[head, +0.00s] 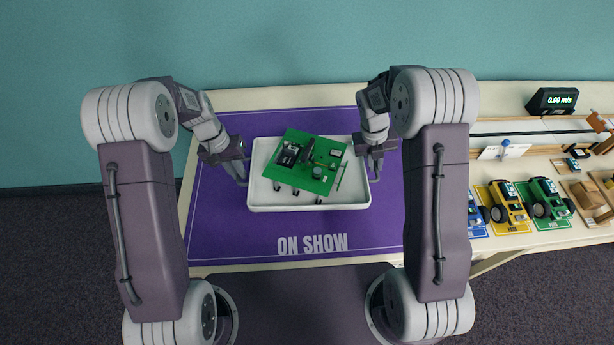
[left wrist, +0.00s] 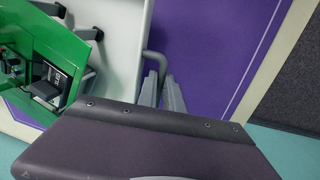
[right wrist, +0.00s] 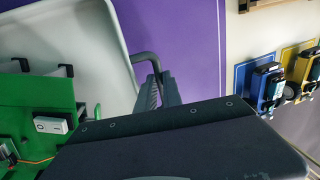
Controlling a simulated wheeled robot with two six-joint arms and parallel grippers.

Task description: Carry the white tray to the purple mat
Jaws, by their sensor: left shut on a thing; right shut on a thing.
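The white tray (head: 310,208) is in the middle of the head view, level, within the outline of the purple mat (head: 222,225) marked "ON SHOW". I cannot tell whether it touches the mat or hangs just above it. It carries a tilted green board (head: 300,183) with small parts on it. My left gripper (head: 243,180) is shut on the tray's left handle, which also shows in the left wrist view (left wrist: 155,60). My right gripper (head: 374,177) is shut on the right handle, also seen in the right wrist view (right wrist: 148,60).
The mat lies on a pale table (head: 270,98) against a teal wall. To the right stand a blue, a yellow (head: 507,203) and a green toy car (head: 545,198), a track (head: 510,134) and a black speed display (head: 551,101). Bare mat shows on every side of the tray.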

